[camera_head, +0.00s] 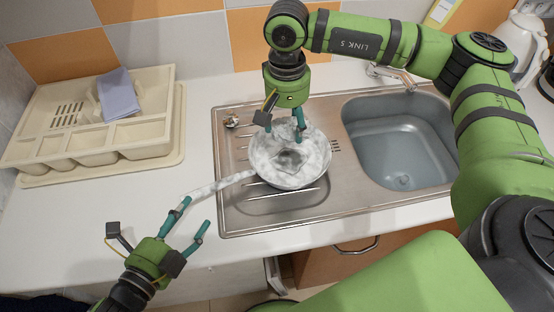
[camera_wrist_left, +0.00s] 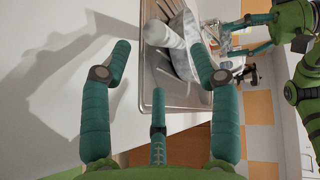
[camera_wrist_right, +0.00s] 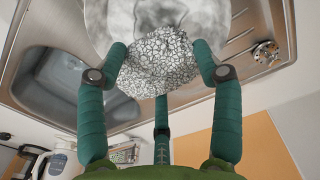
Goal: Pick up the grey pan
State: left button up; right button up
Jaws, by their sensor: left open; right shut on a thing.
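The grey marbled pan (camera_head: 318,150) rests on the sink's ridged drainboard, its handle (camera_head: 225,183) reaching out left over the counter edge. In the left wrist view the handle (camera_wrist_left: 163,35) shows ahead, beyond the fingertips. My left gripper (camera_head: 193,212) is open and empty, just below the handle's end. My right gripper (camera_head: 285,130) is over the pan and shut on a silvery mesh scrubber (camera_wrist_right: 160,63). The scrubber (camera_head: 288,160) is inside the pan's outline in the head view; I cannot tell whether it touches the pan bottom (camera_wrist_right: 100,20).
The steel sink unit (camera_head: 230,215) has an empty basin (camera_head: 400,140) on the right, with a tap (camera_head: 392,75) behind it. A beige cutlery tray (camera_head: 150,140) with a purple-grey cloth (camera_head: 118,93) stands at left. A white kettle (camera_head: 522,45) is at back right.

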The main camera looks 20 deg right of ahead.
aim_at(202, 193)
pick_arm(q)
jog(key=x, duration=0.6)
jog(key=shift+w+d+r, duration=0.15)
jog(key=shift+w+d, duration=0.05)
jog(key=shift+w, duration=0.25)
jog(key=shift+s+a, duration=0.1)
grip_shut()
jog(key=shift+r, duration=0.2)
